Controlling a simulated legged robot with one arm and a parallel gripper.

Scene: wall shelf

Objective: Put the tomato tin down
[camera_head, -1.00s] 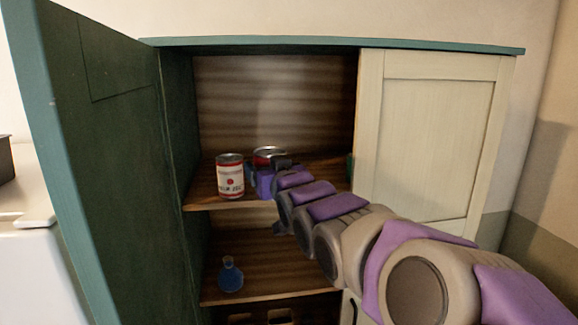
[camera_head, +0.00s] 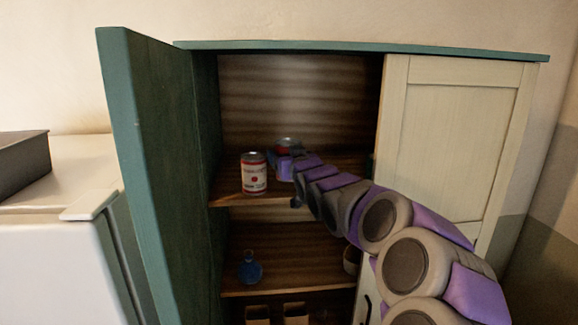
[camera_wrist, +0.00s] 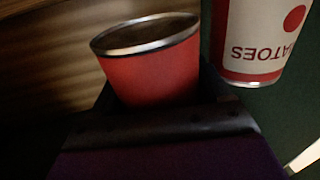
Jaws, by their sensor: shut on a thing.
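My gripper (camera_head: 284,168) is over the upper shelf of the open cabinet, shut on a red tin (camera_head: 288,143). In the wrist view the red tin (camera_wrist: 155,75) sits between the dark fingers, its metal rim showing; no label text is readable. Whether its base touches the shelf, I cannot tell. A white and red tin (camera_head: 254,174) stands upright on the upper shelf, left of my gripper and near the front edge. In the wrist view this second tin (camera_wrist: 258,35) shows upside-down lettering that ends in "ATOES". The two tins look apart in the head view.
The upper shelf (camera_head: 229,191) is bounded by the open green door (camera_head: 165,170) on the left and the closed cream door (camera_head: 447,140) on the right. A blue flask (camera_head: 250,269) stands on the lower shelf. A white counter (camera_head: 60,180) is at far left.

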